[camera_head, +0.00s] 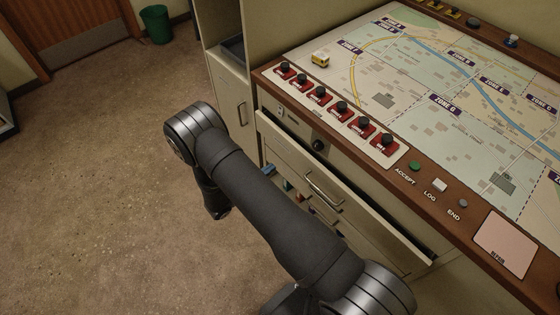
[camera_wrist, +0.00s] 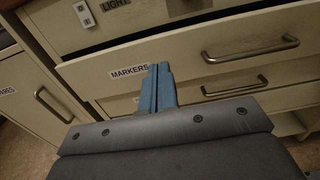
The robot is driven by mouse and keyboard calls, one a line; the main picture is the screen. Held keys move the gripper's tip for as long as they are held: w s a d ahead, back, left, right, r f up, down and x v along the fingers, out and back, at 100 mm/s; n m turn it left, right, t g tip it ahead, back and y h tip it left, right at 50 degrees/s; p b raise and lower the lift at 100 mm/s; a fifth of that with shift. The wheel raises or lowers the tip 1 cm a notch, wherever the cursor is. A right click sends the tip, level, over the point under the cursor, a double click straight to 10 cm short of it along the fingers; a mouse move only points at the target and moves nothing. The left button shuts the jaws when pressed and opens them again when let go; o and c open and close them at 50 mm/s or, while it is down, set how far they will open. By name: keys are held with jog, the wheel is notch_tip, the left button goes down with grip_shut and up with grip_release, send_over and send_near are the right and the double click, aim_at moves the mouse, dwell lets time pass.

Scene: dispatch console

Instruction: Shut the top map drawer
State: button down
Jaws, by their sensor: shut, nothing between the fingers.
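The top drawer (camera_head: 375,212) under the console stands pulled out, with a dark gap behind its front panel. In the wrist view its pale front (camera_wrist: 192,58) carries a MARKERS label and a metal bar handle (camera_wrist: 250,50). My gripper (camera_wrist: 157,72) is shut and empty, its blue fingers together. The fingertips overlap the drawer front just right of the label and left of the handle; I cannot tell whether they touch it. In the head view my arm hides most of the gripper.
Another drawer with its own handle (camera_wrist: 235,87) lies below. A LIGHT panel (camera_wrist: 115,10) with a dark knob is above. A cabinet (camera_wrist: 38,92) with a handle stands at left. The map tabletop (camera_head: 430,90) holds red switches and a toy van (camera_head: 320,59).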

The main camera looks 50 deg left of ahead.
jog(key=shift+s, duration=1.2)
jog(key=c, duration=1.9)
grip_release()
jog(key=shift+s, duration=0.3)
jog(key=shift+c, duration=0.2)
jog(key=o, duration=0.3)
jog(key=shift+s, duration=0.1)
jog(key=shift+o, duration=0.8)
jog(key=shift+s+d+n, duration=0.1)
jog(key=shift+d+n, duration=0.15)
jog(key=shift+n, duration=0.25)
jog(key=n+g+h, duration=0.3)
jog(key=n+h, duration=0.3)
jog(key=n, duration=0.7)
send_near(318, 190)
jog(key=x, duration=0.9)
jog(key=shift+f, duration=0.15)
